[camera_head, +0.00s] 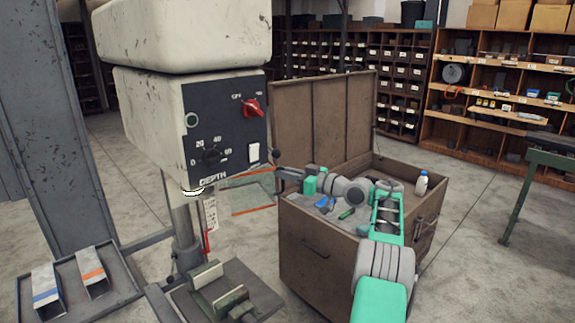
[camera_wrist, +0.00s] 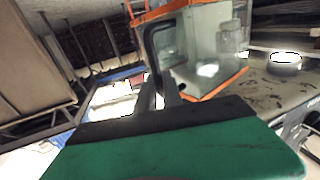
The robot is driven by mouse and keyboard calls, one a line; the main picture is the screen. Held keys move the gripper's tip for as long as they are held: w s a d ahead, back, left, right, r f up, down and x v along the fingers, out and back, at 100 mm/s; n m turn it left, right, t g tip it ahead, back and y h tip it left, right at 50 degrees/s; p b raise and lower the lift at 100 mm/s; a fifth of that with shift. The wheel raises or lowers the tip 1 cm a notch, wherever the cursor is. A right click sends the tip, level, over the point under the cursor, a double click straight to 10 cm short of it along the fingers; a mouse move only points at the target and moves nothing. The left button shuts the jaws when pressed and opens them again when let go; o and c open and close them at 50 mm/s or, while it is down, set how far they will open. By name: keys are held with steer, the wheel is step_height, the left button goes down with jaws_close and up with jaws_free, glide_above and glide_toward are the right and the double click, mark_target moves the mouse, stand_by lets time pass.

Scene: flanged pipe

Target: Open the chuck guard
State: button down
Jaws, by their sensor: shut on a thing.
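The chuck guard (camera_head: 252,192) is a clear panel with orange edges, below the drill press head and to the right of its column. In the wrist view the clear guard (camera_wrist: 205,45) fills the upper middle, with its orange edging and a dark loop handle (camera_wrist: 148,45) at its left side. My gripper (camera_head: 279,171) reaches in from the right at the guard's right edge. In the wrist view the dark fingers of my gripper (camera_wrist: 163,88) are closed together at the lower end of the handle. The exact contact is partly hidden.
The drill press head (camera_head: 190,120) carries a red switch (camera_head: 251,107). A vise (camera_head: 225,292) stands below it. A tray (camera_head: 118,288) with two metal channel pieces is at lower left. An open brown crate (camera_head: 318,248) with tools stands under my arm. Shelves line the back.

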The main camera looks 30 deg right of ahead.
steer(key=shift+w+d+r+n+y+p, duration=0.15)
steer(key=shift+w+d+n+y+p, duration=0.2)
steer(key=shift+p, duration=0.4)
steer(key=c, duration=1.5)
jaws_free()
steer(key=shift+w, duration=0.1)
